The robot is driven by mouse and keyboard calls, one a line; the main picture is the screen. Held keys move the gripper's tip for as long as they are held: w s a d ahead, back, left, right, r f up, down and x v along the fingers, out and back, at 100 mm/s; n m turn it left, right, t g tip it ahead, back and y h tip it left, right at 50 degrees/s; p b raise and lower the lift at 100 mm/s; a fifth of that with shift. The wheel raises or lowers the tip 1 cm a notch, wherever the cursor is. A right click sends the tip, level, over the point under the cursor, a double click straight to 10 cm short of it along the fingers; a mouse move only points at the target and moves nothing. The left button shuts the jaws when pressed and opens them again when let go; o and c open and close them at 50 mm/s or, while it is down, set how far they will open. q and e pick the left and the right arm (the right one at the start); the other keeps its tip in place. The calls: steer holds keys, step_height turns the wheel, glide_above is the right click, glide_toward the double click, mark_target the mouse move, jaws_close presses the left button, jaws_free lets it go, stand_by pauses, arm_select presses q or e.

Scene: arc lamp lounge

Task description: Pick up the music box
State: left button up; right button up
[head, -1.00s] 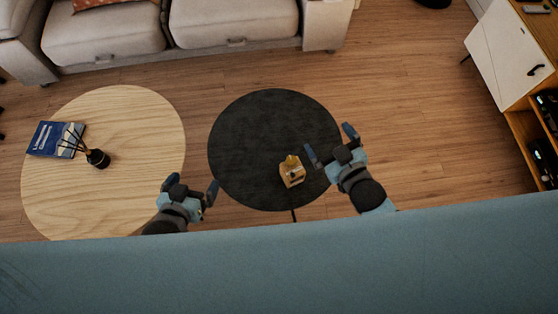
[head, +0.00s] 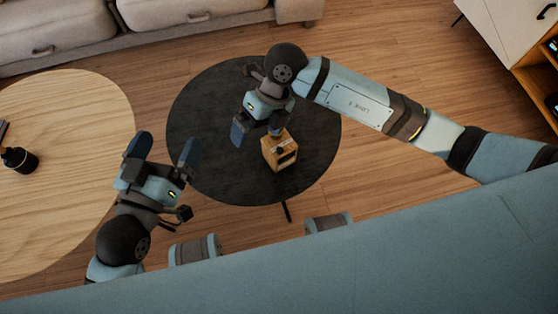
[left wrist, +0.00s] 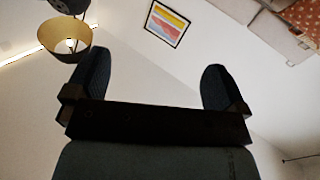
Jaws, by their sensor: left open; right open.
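The music box (head: 280,153), a small wooden box with dark details on its front, stands on the round black table (head: 215,180), right of its middle. My right gripper (head: 258,129) is over the table at the upper left of the box, fingers towards the picture's bottom. It is open. Its right finger overlaps the box's top, partly hiding it; I cannot tell if they touch. My left gripper (head: 164,148) is open and empty, left of the black table. In the left wrist view its two fingers (left wrist: 150,85) are spread with nothing between them.
A round light-wood table (head: 70,140) with a dark jar (head: 19,160) stands at the left. A grey sofa (head: 150,20) is behind the tables. A white and wooden cabinet (head: 510,40) is at the far right. Floor between black table and cabinet is clear.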

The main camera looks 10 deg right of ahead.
mark_target(279, 138)
steer(key=w+d+f+t+h+b, duration=0.2)
steer(key=w+d+f+h+b, duration=0.15)
steer(key=w+d+h, duration=0.2)
steer(key=shift+m+y, duration=0.35)
steer(key=shift+m, duration=0.05)
steer(key=f+b, duration=0.1)
steer(key=f, duration=0.5)
steer(key=f+b, duration=0.1)
steer(key=f, duration=0.2)
steer(key=shift+s+d+b, duration=0.1)
steer(key=shift+d+b, duration=0.2)
steer(key=shift+d, duration=0.1)
step_height(279, 138, down, 4)
steer(key=b, duration=0.2)
steer(key=shift+a+f+b, duration=0.15)
steer(key=shift+f+b, duration=0.1)
steer(key=shift+b, duration=0.15)
steer(key=shift+f, duration=0.1)
steer(key=c, duration=1.4)
arm_select(q)
step_height(279, 138, down, 6)
steer(key=m+h, duration=0.1)
steer(key=m, duration=0.1)
steer(key=shift+w+f+g, duration=0.25)
steer(key=shift+g, duration=0.15)
